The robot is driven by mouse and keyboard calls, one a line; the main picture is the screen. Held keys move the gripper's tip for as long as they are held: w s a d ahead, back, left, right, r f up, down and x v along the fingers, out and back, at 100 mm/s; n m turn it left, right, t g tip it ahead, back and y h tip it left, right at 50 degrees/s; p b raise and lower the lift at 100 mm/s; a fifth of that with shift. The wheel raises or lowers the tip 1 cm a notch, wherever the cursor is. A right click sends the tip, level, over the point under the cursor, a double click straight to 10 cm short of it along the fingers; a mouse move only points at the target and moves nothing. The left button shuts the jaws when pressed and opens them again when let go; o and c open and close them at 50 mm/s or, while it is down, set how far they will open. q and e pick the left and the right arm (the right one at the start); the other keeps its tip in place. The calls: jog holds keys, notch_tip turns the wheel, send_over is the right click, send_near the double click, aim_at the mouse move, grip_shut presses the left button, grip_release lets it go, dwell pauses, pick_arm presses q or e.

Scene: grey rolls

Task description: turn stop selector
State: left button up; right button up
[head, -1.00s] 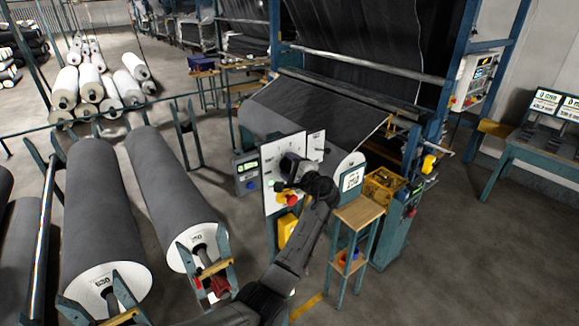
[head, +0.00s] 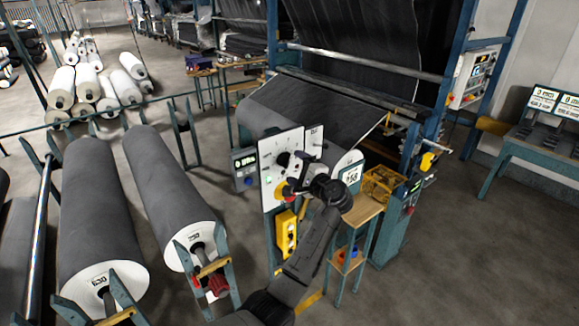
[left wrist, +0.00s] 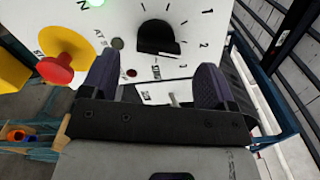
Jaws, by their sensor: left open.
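The black selector knob (left wrist: 157,38) sits on a white panel (left wrist: 225,12), with numbers around its dial. In the left wrist view it lies just beyond my fingertips, and a gap shows between knob and fingers. My left gripper (left wrist: 155,78) is open, its two dark pads apart with nothing between them. A small metal lever shows lower on the panel between the pads. In the head view the knob (head: 283,159) is at the panel's middle, and my left gripper (head: 297,168) is just right of it. My right gripper is not in view.
A red mushroom button (left wrist: 54,70) on a yellow base is left of my fingers. A wooden stand (head: 362,213) with a yellow box is right of my arm. Grey rolls (head: 88,225) lie on cradles at left. Open floor is at lower right.

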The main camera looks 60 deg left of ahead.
pick_arm(q)
jog(key=d+b, duration=0.2)
jog(key=d, duration=0.7)
jog(key=shift+w, duration=0.4)
